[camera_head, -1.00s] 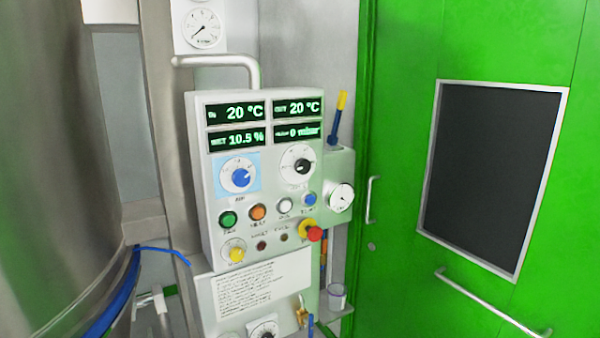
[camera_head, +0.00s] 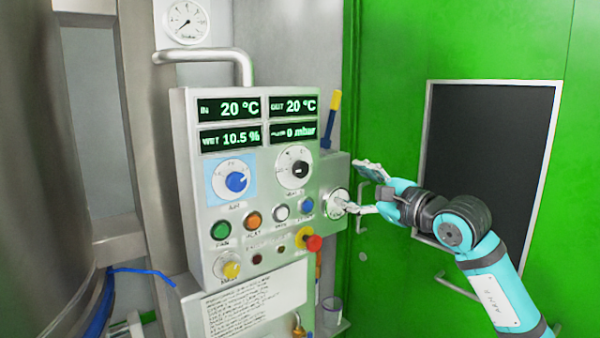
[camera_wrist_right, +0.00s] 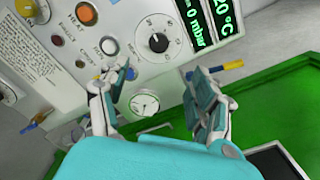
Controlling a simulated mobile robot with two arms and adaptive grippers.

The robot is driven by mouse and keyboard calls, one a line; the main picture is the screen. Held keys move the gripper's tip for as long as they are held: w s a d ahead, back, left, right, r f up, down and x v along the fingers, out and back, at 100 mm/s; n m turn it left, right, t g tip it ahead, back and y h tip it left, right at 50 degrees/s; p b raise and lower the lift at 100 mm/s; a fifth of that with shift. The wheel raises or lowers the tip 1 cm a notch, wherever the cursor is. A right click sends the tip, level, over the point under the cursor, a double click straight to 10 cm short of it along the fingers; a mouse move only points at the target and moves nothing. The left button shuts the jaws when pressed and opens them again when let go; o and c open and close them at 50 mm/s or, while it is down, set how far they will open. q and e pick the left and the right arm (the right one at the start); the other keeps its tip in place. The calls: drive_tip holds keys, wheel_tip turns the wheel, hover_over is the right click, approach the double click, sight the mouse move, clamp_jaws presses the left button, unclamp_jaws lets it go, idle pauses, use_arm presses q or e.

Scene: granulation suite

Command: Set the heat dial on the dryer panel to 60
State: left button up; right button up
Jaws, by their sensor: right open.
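The dryer panel (camera_head: 190,235) is a light grey box with lit green readouts, dials and buttons. A round dial with a black knob (camera_head: 299,169) sits right of a dial with a blue knob (camera_head: 236,182); its caption is too small to read. The black knob (camera_wrist_right: 158,42) also shows in the right wrist view, inside a numbered white scale; its exact setting is unclear. My right gripper (camera_head: 358,188) is open and empty, right of the panel, fingers pointing towards it. In the wrist view its spread fingers (camera_wrist_right: 158,72) lie below the black knob, apart from it. My left gripper is not in view.
A small gauge (camera_head: 333,203) on the side box is partly covered by a finger. A red mushroom button (camera_head: 314,243) sticks out below. A pipe (camera_head: 205,55) arches above the panel. A green door (camera_head: 450,45) stands to the right, a steel vessel (camera_head: 40,190) left.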

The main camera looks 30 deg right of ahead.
drive_tip(key=p, duration=0.3)
approach(303, 170)
drive_tip(key=w+p, duration=0.1)
drive_tip(key=w, duration=0.2)
drive_tip(key=w+p, duration=0.1)
drive_tip(key=w, duration=0.2)
drive_tip(key=w+p, duration=0.2)
drive_tip(key=w, duration=0.1)
drive_tip(key=shift+a+r, duration=0.2)
drive_tip(key=shift+a, duration=0.15)
drive_tip(key=shift+w+f, duration=0.15)
drive_tip(key=shift+w, duration=0.3)
drive_tip(key=c, duration=1.2)
